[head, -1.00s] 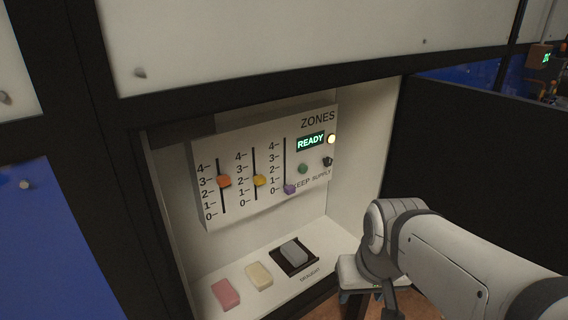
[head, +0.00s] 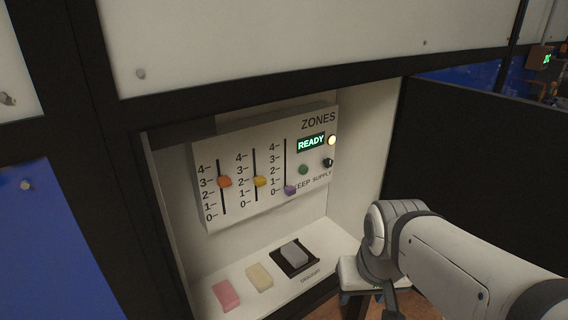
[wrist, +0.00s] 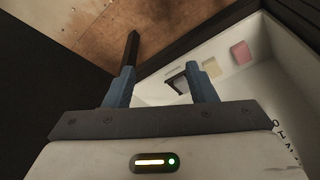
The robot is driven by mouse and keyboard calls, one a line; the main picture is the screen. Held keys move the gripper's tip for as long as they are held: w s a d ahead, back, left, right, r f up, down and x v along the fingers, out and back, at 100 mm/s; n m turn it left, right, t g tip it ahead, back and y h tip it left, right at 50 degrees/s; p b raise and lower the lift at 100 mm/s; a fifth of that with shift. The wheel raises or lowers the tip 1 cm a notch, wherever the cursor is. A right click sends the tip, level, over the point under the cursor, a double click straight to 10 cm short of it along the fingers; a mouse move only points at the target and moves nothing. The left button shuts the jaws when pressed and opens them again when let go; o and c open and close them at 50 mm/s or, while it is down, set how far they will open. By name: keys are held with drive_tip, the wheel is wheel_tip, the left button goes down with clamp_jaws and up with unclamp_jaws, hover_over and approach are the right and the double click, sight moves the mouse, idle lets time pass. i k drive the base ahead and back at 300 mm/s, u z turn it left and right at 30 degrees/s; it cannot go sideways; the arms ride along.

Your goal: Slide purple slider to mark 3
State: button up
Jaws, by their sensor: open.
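The purple slider (head: 290,190) sits at the bottom of the right-hand slot on the white ZONES panel (head: 230,215), at mark 0. The orange slider (head: 225,182) is at mark 3 in the left slot. The yellow slider (head: 259,181) is near mark 2 in the middle slot. My gripper (wrist: 160,88) shows in the wrist view with two blue fingers wide apart and nothing between them. In the head view my arm is outside the recess, right of and below the panel, and the fingers are mostly hidden there.
A pink block (head: 226,295), a cream block (head: 259,277) and a grey block (head: 294,252) on a black tray (head: 312,262) lie on the recess floor. A green button (head: 303,169), a black knob (head: 328,162) and a lit READY display (head: 311,142) are on the panel. A dark door stands right.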

sight(289, 191)
drive_tip(key=u, duration=2.2)
drive_tip(key=k, duration=1.15)
drive_tip(key=z, duration=2.05)
drive_tip(key=i, duration=1)
drive_tip(key=z, duration=0.05)
